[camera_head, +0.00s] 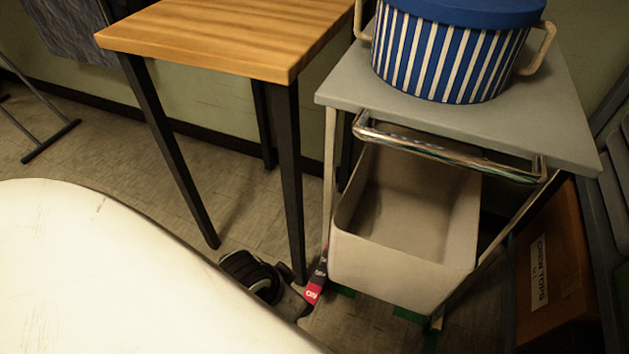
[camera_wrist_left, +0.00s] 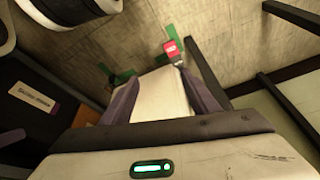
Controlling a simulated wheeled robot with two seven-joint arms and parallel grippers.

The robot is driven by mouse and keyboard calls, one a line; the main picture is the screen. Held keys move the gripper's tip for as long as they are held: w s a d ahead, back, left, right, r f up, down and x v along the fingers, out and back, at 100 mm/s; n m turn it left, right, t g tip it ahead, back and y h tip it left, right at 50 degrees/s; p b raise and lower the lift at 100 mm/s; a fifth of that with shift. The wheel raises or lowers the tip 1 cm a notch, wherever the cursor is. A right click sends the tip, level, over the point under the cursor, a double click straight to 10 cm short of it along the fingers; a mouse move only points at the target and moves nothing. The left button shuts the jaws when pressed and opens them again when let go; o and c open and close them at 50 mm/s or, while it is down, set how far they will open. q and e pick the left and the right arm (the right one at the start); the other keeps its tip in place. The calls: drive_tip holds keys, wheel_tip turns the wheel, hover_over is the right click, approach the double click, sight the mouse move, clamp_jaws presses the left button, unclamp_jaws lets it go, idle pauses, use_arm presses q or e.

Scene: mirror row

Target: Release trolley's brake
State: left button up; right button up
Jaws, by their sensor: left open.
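The trolley has a grey top (camera_head: 480,112), a chrome handle (camera_head: 440,150) and pale legs. Its brake pedal (camera_head: 315,288) is a small red piece with white lettering, low by the near left leg. It also shows in the left wrist view as a red tab (camera_wrist_left: 172,46) beyond the fingertips. My left gripper (camera_head: 292,302) is low near the floor, just left of the pedal. In the wrist view its fingers (camera_wrist_left: 158,76) are spread and nothing is held; one tip is close to the pedal, and contact cannot be told. My right gripper is out of view.
A blue-striped pot (camera_head: 450,50) stands on the trolley, and a white bin (camera_head: 400,262) sits below. A wooden table (camera_head: 220,35) with black legs stands left, close to my gripper. Green tape (camera_wrist_left: 125,76) marks the floor.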

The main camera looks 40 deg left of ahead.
use_arm(q)
drive_tip(key=w+a+f+n+y, duration=0.1)
drive_tip(key=w+a+f+n, duration=0.1)
drive_tip(key=w+f, duration=0.5)
drive_tip(key=w+a+f+n, duration=0.2)
drive_tip(key=w+f, duration=0.1)
drive_tip(key=f, duration=0.8)
drive_tip(key=b, duration=0.4)
approach(316, 284)
drive_tip(key=shift+s+x, duration=0.2)
drive_tip(key=shift+x, duration=1)
drive_tip(key=b+x, duration=0.2)
drive_tip(key=x, duration=0.2)
drive_tip(key=shift+w+f, duration=0.25)
drive_tip(key=shift+f, duration=0.1)
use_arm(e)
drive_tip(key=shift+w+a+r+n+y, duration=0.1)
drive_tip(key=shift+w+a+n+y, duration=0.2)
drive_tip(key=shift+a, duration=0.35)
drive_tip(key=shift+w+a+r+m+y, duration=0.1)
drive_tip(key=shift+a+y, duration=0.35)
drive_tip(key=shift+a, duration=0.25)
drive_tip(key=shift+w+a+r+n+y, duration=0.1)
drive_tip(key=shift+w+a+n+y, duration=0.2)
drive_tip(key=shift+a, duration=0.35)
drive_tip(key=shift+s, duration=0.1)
